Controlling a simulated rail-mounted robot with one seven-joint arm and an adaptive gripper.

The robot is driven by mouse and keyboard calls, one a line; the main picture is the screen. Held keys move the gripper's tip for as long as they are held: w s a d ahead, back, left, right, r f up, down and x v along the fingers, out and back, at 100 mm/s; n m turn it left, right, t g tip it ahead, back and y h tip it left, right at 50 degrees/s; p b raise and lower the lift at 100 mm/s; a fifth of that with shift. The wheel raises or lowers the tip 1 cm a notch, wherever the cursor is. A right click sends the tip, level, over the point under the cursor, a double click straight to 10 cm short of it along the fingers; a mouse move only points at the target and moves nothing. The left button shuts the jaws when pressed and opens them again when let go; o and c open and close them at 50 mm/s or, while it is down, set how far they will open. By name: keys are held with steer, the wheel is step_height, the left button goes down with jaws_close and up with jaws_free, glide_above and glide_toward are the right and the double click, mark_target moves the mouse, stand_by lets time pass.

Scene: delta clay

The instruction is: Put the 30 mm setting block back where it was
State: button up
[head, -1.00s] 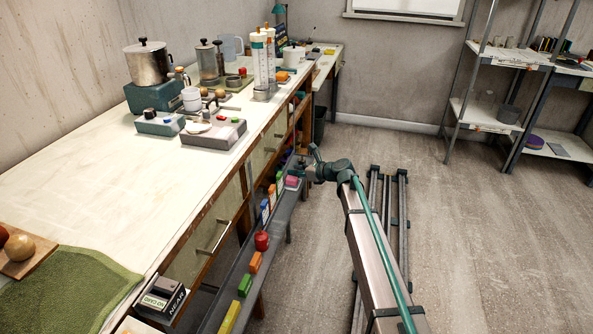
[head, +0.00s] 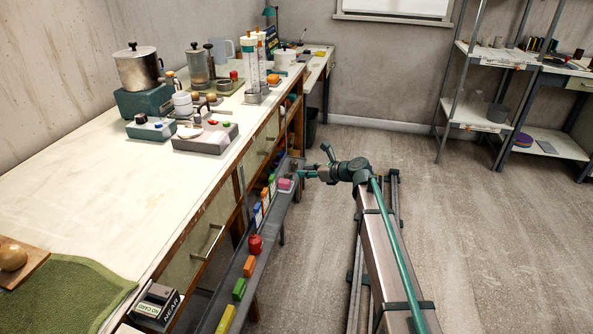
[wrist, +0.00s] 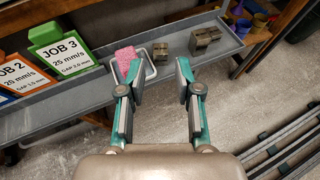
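My gripper (wrist: 160,72) is open, its two fingers apart with nothing between them. In the wrist view it reaches over the front edge of a long grey trough (wrist: 75,108). Two small brownish metal blocks stand in the trough, a smaller one (wrist: 161,51) just beyond the fingertips and a wider, notched one (wrist: 205,39) to the right. No size mark is readable, so I cannot tell whether either is the 30 mm setting block. In the head view my gripper (head: 302,174) is beside the trough's far part, right of a pink piece (head: 285,184).
A pink sponge (wrist: 126,58) sits in a white holder left of the blocks. JOB 3 (wrist: 63,45) and JOB 2 (wrist: 15,74) cards stand further left. Coloured cups (wrist: 243,24) are at far right. The bench (head: 120,180) runs alongside; floor (head: 480,250) is clear at right.

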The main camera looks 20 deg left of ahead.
steer(key=s+d+f+n+g+h, duration=0.2)
steer(key=s+d+f+n, duration=0.1)
steer(key=s+d+f, duration=0.75)
steer(key=s+d+f+n+g+h, duration=0.2)
steer(key=s+d+f+n+h, duration=0.15)
steer(key=s+d+f, duration=0.7)
steer(key=s+d+f+n+g+h, duration=0.1)
steer(key=s+d+f+n+h, duration=0.35)
steer(key=f, duration=1.05)
steer(key=s+d+f+n+g+h, duration=0.1)
steer(key=s+d, duration=0.5)
steer(key=s, duration=0.7)
steer(key=s+d+f+n+g+h, duration=0.1)
steer(key=s+d+f+n+g, duration=0.2)
steer(key=s+d, duration=0.4)
steer(key=s+d+f+n+g+h, duration=0.1)
steer(key=s+d+n, duration=0.5)
steer(key=s, duration=1.4)
steer(key=shift+d+f+g, duration=0.4)
steer(key=shift+f+g, duration=0.3)
steer(key=shift+g, duration=0.5)
step_height(320, 180, up, 15)
steer(key=w+t+p, duration=0.1)
steer(key=w+p, duration=0.1)
steer(key=p, duration=1.5)
steer(key=shift+w+r+t, duration=0.15)
steer(key=shift+w+t, duration=0.1)
steer(key=shift+t, duration=0.05)
